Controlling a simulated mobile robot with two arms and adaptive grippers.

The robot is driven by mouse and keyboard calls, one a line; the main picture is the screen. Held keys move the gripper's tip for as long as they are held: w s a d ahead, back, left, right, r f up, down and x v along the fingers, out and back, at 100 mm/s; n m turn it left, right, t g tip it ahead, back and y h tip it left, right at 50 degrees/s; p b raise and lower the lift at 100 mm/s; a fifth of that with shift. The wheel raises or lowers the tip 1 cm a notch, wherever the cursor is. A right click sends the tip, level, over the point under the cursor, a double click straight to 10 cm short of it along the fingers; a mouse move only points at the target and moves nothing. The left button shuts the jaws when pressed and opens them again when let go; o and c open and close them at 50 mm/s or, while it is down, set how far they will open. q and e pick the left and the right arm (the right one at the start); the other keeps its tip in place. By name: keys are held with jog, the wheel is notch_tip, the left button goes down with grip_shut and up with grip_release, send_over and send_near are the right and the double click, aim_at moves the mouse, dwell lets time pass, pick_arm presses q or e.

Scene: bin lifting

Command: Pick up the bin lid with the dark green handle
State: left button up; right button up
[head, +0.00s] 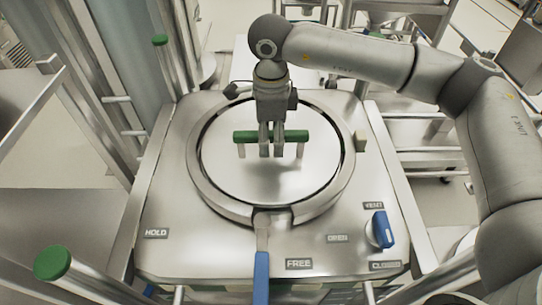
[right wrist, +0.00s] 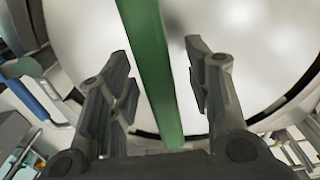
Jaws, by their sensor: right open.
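The round metal bin lid (head: 231,176) lies flat inside a ring on the metal housing. Its dark green bar handle (head: 243,136) runs left to right on short pale posts. My right gripper (head: 271,153) points down at the middle of the handle and hides part of it. In the right wrist view my right gripper (right wrist: 157,60) is open, with one finger on each side of the green handle (right wrist: 148,75). A gap shows between the handle and both fingers; the depth is hard to tell. My left gripper is not in view.
A blue-handled lever (head: 261,275) sticks out at the front of the ring (head: 205,197). Metal posts with green caps (head: 52,262) flank the housing at left.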

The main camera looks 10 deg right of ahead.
grip_shut()
dwell(0.3)
jog(key=shift+w+r, duration=0.1)
jog(key=shift+r, duration=0.05)
